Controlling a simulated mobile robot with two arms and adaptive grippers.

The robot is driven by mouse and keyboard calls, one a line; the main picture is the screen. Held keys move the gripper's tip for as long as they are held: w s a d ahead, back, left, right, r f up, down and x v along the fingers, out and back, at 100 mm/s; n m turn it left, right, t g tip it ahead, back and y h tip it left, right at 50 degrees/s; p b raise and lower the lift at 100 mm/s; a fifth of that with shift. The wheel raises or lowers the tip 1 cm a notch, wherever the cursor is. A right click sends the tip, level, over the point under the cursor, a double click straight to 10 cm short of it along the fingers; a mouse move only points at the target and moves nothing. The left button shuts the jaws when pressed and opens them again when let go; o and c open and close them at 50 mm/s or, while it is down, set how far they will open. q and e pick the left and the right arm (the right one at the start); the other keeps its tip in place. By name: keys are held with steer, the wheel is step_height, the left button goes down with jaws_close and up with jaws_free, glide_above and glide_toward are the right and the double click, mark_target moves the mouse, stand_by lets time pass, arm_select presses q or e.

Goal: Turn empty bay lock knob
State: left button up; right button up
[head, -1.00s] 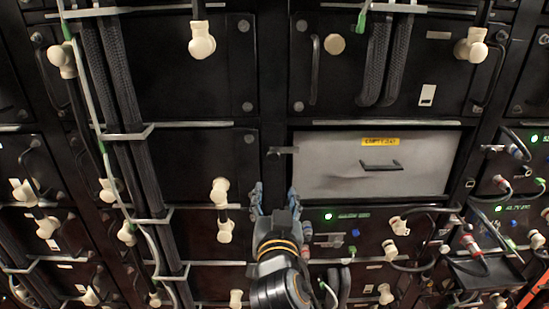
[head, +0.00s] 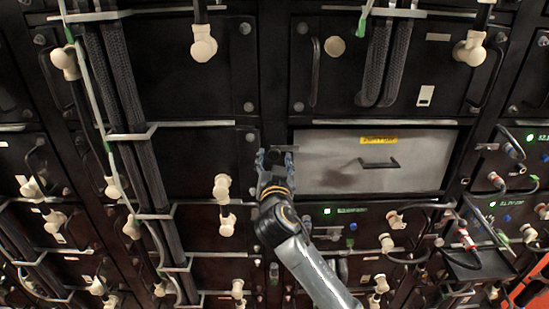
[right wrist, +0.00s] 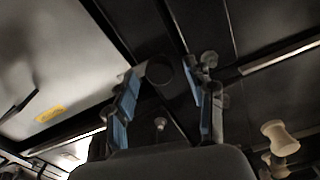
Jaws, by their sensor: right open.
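The empty bay is a light grey panel (head: 330,175) with a yellow label (head: 378,139) and a dark handle (head: 380,163), right of centre in the head view. Its lock knob (right wrist: 160,72) is a dark round piece with a grey tab, left of the panel's upper left corner in the head view. My right gripper (head: 272,157) is open at the knob, its blue-grey fingers pointing at the rack. In the right wrist view the knob shows between the fingertips (right wrist: 163,76), nearer the left one; contact cannot be told. My left gripper is out of view.
Dark battery modules surround the bay. Thick braided cables (head: 122,90) run down at left, with cream connectors (head: 203,45) around. Cables and connectors (head: 465,238) stick out at lower right.

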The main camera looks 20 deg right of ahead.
jaws_close()
steer(key=shift+n, duration=0.3)
steer(key=n+p, duration=0.1)
steer(key=n, duration=0.2)
steer(key=shift+n, duration=0.4)
steer(key=n+p, duration=0.1)
steer(key=n, duration=0.3)
steer(key=shift+r+n, duration=0.1)
steer(key=shift+n, duration=0.2)
steer(key=n+p, duration=0.2)
steer(key=n, duration=0.2)
steer(key=n+p, duration=0.2)
steer(key=n, duration=0.2)
steer(key=shift+a+n, duration=0.1)
steer(key=shift+n, duration=0.5)
